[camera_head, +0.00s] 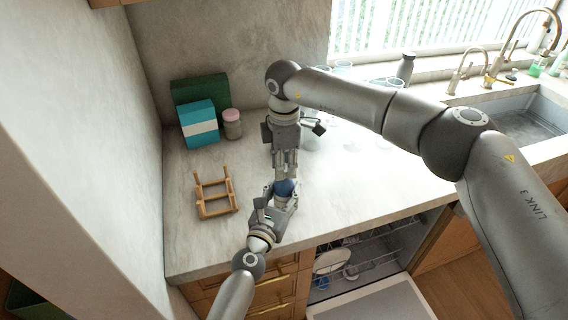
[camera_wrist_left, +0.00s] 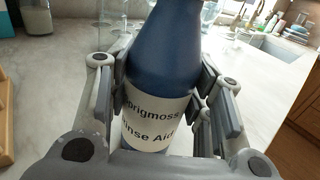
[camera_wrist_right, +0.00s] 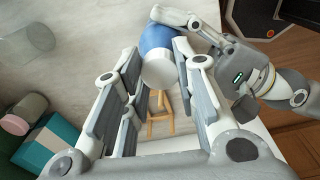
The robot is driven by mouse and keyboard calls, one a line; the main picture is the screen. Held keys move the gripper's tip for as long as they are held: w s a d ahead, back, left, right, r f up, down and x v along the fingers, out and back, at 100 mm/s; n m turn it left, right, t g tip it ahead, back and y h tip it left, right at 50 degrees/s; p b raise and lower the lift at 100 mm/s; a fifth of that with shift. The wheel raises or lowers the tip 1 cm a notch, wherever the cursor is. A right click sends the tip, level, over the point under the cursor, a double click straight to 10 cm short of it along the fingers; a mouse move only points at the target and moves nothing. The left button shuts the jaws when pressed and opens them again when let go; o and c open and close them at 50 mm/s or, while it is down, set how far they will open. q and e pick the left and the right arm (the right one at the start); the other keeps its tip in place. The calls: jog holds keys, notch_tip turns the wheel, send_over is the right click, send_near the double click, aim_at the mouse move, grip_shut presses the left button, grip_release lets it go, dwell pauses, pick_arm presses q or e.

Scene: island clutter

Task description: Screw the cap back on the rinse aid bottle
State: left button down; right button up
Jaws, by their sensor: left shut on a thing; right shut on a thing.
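The rinse aid bottle (camera_head: 285,187) is dark blue with a white label, which reads "Rinse Aid" in the left wrist view (camera_wrist_left: 158,112). My left gripper (camera_head: 281,196) is shut around its body and holds it roughly upright; the bottle's top is out of that view. My right gripper (camera_head: 285,170) points down from above the bottle. In the right wrist view its fingers are closed on the white cap (camera_wrist_right: 158,70), which lines up with the blue bottle (camera_wrist_right: 156,36) just beyond it. I cannot tell whether the threads are engaged.
A wooden rack (camera_head: 215,194) stands left of the grippers. A blue-and-white box (camera_head: 199,124), green box (camera_head: 205,87) and pink-lidded jar (camera_head: 232,125) stand behind. Clear glasses are near the window. An open dishwasher (camera_head: 350,262) lies below the counter's front edge. The right counter is mostly clear.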

jog(key=m, duration=0.6)
jog(key=o, duration=0.7)
jog(key=shift+c, duration=0.2)
jog(key=shift+r, duration=2.25)
